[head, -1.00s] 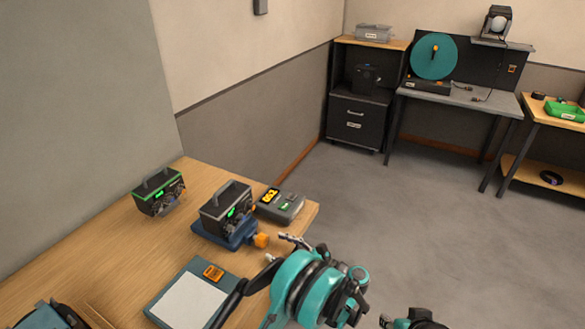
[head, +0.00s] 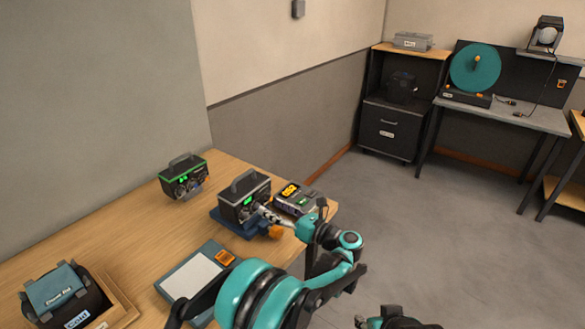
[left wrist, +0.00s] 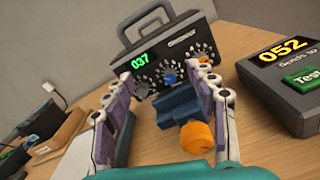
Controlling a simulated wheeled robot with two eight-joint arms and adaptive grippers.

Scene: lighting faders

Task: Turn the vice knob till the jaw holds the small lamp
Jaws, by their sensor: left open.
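The blue vice (head: 232,226) stands on the wooden table, close to a dark fader box with a carry handle (head: 243,198). Its orange knob (head: 276,232) faces the table's right side and also shows in the left wrist view (left wrist: 197,138). My left gripper (left wrist: 166,72) is open and empty. Its fingers spread to either side of the vice, with the knob lower down between them. In the head view the left fingers hide part of the vice and the box front. I cannot make out a small lamp in the vice.
A tester reading 052 (left wrist: 285,62) stands close right of the vice. A green-trimmed box (head: 183,178) stands behind left, a flat pad (head: 190,275) in front, and a wooden tray with a labelled dark case (head: 62,295) at front left. Bare tabletop lies left of the vice.

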